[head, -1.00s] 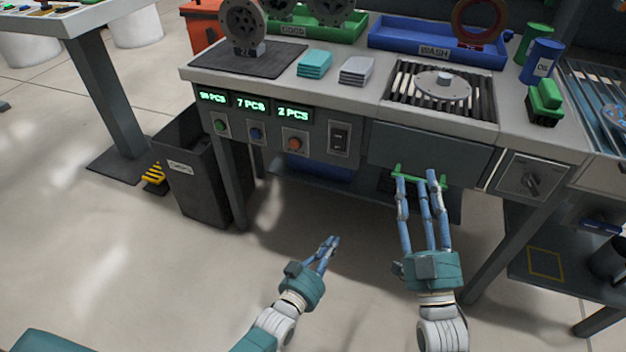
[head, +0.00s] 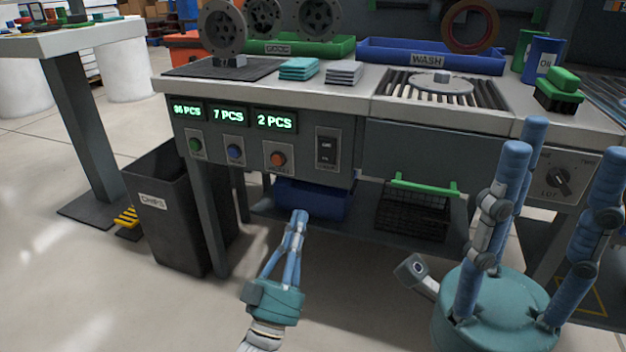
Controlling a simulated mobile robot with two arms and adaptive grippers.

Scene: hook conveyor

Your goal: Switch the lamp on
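A black rocker switch (head: 326,151) sits on a light plate on the bench's front panel, right of the round buttons; its small lettering is too blurred to read. I see no lamp in view. My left gripper (head: 299,214) is below the panel, under and slightly left of the switch. Its fingers are together with nothing visible between them, and it is apart from the switch. My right gripper (head: 560,150) is large and close to the camera at the right. Its fingers are spread and empty, and it partly covers the bench's right side.
Green (head: 196,145), blue (head: 234,149) and orange (head: 278,158) buttons sit under lit piece counters. A rotary knob (head: 558,180) is at the right. A blue bin (head: 312,198) and wire basket (head: 413,215) are below the bench. A dark chips bin (head: 160,205) stands left.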

